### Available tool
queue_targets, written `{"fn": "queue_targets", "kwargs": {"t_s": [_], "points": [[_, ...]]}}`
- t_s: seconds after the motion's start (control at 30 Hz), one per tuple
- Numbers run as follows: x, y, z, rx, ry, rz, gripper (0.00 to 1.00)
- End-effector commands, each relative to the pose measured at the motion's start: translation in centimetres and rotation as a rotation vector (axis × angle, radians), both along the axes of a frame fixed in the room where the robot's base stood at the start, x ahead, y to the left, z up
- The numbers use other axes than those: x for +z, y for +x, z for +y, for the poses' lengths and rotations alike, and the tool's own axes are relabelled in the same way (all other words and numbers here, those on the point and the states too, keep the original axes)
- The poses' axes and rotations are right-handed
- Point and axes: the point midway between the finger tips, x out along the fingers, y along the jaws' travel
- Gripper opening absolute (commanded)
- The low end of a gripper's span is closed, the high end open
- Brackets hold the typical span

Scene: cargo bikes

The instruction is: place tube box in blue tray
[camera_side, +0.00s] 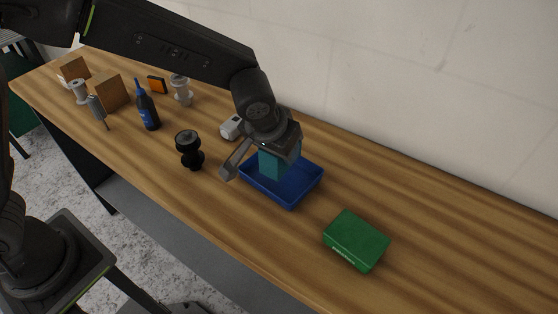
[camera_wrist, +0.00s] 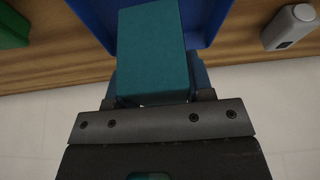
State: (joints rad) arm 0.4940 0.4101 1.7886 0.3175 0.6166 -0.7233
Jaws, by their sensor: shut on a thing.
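The tube box is a teal block (camera_side: 273,166), held by my gripper (camera_side: 262,160) above or within the blue tray. In the wrist view the teal box (camera_wrist: 152,48) sits between my fingers (camera_wrist: 155,85), with blue tray surface around its far end. The blue tray (camera_side: 290,202) lies on the wooden bench. Whether the box touches the tray floor is hard to tell. My gripper is shut on the box, and the wrist hides part of it in the side view.
A green box (camera_side: 356,240) lies right of the tray. A white device (camera_side: 232,127) stands behind it, and a black hub-like part (camera_side: 189,149) to the left. The bench's right end is clear.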

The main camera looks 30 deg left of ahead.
Motion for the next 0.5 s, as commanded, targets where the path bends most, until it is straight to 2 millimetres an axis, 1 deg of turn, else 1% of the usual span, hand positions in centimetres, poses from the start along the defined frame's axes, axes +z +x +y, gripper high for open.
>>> {"fn": "queue_targets", "kwargs": {"t_s": [0.13, 0.3, 0.37, 0.5], "points": [[-1.2, 0.0, -0.1, -0.001, 0.001, 0.001, 0.2], [-3.7, 0.0, 0.0, -0.001, 0.003, 0.002, 0.2], [-4.0, 0.0, 0.0, 0.0, 0.0, 0.0, 0.2], [-4.0, 0.0, 0.0, 0.0, -0.001, -0.002, 0.2]]}}
